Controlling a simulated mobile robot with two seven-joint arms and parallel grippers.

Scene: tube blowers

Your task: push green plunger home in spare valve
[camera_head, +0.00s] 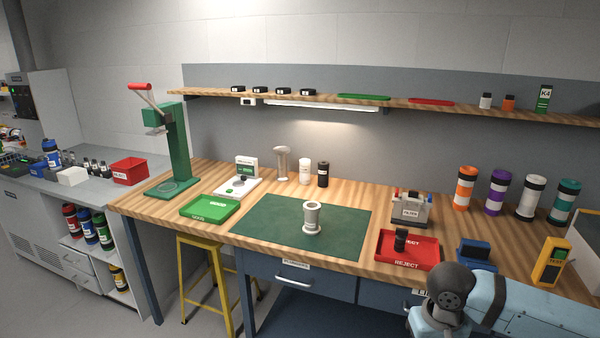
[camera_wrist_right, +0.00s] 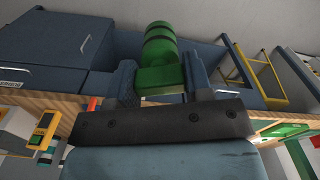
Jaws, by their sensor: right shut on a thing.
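A pale grey, spool-shaped body (camera_head: 312,216), which looks like the spare valve, stands upright on the green mat (camera_head: 262,228). Its inside is too small to make out. My right gripper (camera_wrist_right: 161,76) is shut on the green plunger (camera_wrist_right: 160,48), a stepped green piece with dark bands, held between both fingers. In the head view my right arm shows at the lower right, but its gripper and the plunger are out of frame, apart from the valve body. My left gripper is in neither view.
A red reject tray (camera_head: 385,259) holding a black piece stands right of the mat, and a green tray (camera_head: 190,213) left of it. A green press (camera_head: 168,150) stands at the bench's left. The mat around the valve body is clear.

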